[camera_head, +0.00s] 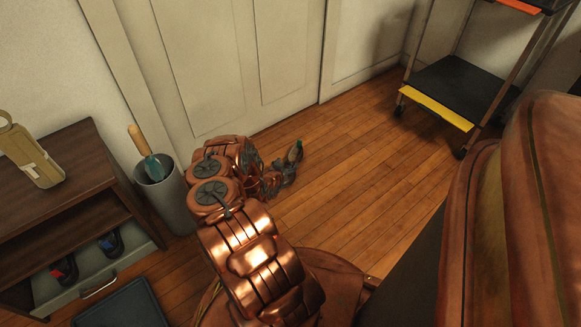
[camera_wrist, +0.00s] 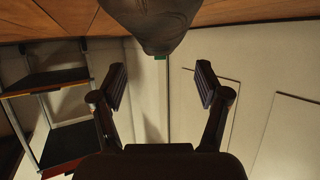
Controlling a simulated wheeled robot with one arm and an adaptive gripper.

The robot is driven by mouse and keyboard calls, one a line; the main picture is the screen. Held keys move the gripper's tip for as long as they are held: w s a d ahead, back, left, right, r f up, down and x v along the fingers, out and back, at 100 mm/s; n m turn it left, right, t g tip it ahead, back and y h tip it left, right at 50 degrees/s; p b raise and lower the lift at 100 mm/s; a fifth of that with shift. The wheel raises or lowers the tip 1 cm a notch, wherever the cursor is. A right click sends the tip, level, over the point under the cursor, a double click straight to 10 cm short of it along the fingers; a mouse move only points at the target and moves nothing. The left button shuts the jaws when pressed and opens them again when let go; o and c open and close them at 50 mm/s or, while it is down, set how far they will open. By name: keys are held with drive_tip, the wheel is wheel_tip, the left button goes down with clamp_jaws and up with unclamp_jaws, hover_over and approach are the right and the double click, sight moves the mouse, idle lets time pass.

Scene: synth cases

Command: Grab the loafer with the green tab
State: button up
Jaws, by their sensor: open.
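A dark grey loafer (camera_wrist: 148,22) fills the top middle of the wrist view, partly cut off by the frame edge. Its small green tab (camera_wrist: 160,57) shows at its lower edge. In the head view the loafer (camera_head: 295,152) is a small shape with a bit of green, just beyond my gripper (camera_head: 283,172) near the door. My gripper (camera_wrist: 161,84) is open and empty in the wrist view, its two fingers wide apart. The loafer appears above the gap, not between the fingers. Contact cannot be told.
Two dark shoes, one with a red tab (camera_head: 66,272) and one with a blue tab (camera_head: 112,244), are in the low drawer of a wooden shelf (camera_head: 78,165). A grey bin (camera_head: 165,196) stands beside it. A cart (camera_head: 452,90) stands back right. Floor between is clear.

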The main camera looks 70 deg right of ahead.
sight(289, 163)
drive_tip(key=b+x, duration=0.1)
drive_tip(key=x, duration=0.2)
drive_tip(key=shift+d+f+b, duration=0.15)
drive_tip(key=shift+f+b, duration=0.1)
drive_tip(key=shift+b, duration=0.15)
drive_tip(key=shift+d, duration=0.5)
clamp_jaws()
